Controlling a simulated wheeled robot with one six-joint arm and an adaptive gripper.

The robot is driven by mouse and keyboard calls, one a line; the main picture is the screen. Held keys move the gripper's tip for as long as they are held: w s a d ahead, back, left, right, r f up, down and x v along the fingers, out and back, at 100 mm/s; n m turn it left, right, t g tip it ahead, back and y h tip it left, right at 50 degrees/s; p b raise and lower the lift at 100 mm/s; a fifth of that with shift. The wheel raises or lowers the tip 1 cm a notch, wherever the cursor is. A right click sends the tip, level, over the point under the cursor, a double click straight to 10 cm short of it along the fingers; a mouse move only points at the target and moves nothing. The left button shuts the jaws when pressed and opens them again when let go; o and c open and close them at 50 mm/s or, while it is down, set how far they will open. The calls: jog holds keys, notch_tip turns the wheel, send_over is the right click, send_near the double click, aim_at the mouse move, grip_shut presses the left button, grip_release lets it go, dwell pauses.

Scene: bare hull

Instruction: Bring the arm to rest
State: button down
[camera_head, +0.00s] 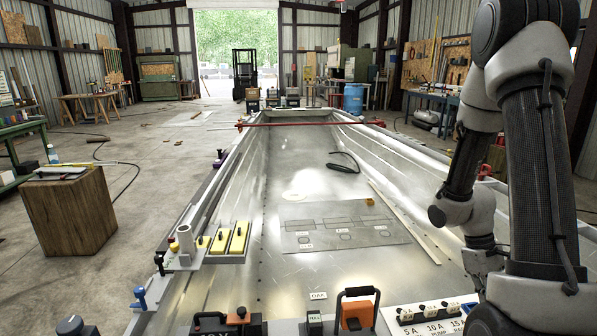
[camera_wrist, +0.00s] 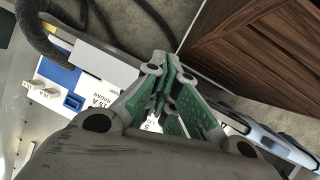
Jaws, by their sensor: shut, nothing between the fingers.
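My arm stands folded at the right of the head view, its upper links high and its wrist low near the hull's right side. My gripper (camera_wrist: 168,82) shows in the wrist view with its green-padded fingers together and nothing between them. In the head view the fingers are hidden or too unclear to make out. The fingers point towards a gap between a panel with a "15 A" label (camera_wrist: 102,98) and a dark wooden box (camera_wrist: 245,45). I cannot tell how far the fingertips are from either.
The bare metal hull (camera_head: 300,185) stretches ahead, with a marked plate (camera_head: 345,236) on its floor. Yellow blocks (camera_head: 239,237) sit on the left ledge. A wooden block (camera_head: 68,215) stands left outside.

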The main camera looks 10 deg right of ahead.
jog(key=s+a+r+t, duration=0.2)
jog(key=a+r, duration=0.3)
jog(key=r, duration=0.4)
jog(key=s+a+r+m+t+y, duration=0.1)
jog(key=a+r+t, duration=0.3)
jog(key=r, duration=0.5)
jog(key=s+a+r+m+t+y, duration=0.1)
jog(key=s+a+r+t, duration=0.1)
jog(key=a+r, duration=0.3)
notch_tip(320, 180, up, 4)
jog(key=shift+s+a+r+t, duration=0.1)
jog(key=shift+s+a+t, duration=0.25)
jog(key=shift+t, duration=0.25)
